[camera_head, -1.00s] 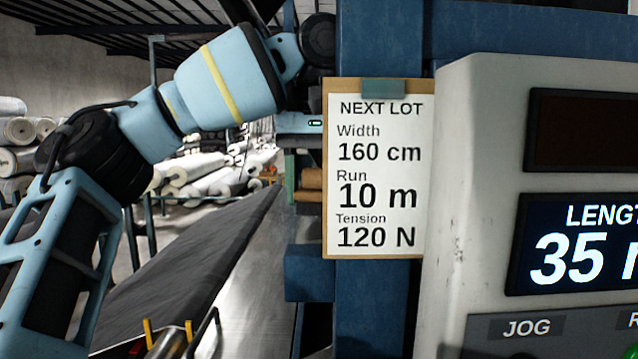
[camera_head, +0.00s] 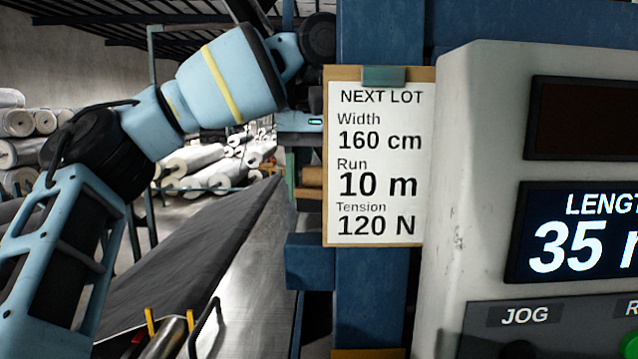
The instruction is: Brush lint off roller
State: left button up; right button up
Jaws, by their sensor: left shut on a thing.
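My left gripper (camera_head: 300,124) shows only as a pale blue body with a small lit display beside the notice board. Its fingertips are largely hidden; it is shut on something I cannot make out. Just below it are a narrow green piece (camera_head: 290,178) and brown cylindrical shapes (camera_head: 312,178), partly covered by the board. A metal roller (camera_head: 166,340) shows at the bottom left between yellow posts. No lint can be made out on it. My right gripper is not in view.
A "NEXT LOT" board (camera_head: 374,160) hangs on the blue post (camera_head: 385,300). A grey control panel (camera_head: 480,150), with a display and JOG button, fills the right. A dark sloping sheet (camera_head: 190,255) runs along the left. Pale rolls (camera_head: 200,165) are stacked behind.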

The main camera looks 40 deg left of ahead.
pick_arm(q)
jog(key=shift+w+a, duration=0.85)
jog(key=shift+w, duration=0.2)
jog(key=shift+w+a+f, duration=0.2)
jog(key=shift+w+a, duration=0.8)
jog(key=shift+w, duration=0.2)
jog(key=shift+w+a, duration=1.1)
jog(key=shift+w, duration=0.2)
jog(key=shift+w+a+r, duration=0.15)
jog(key=shift+w+a, duration=0.95)
jog(key=shift+w, duration=0.15)
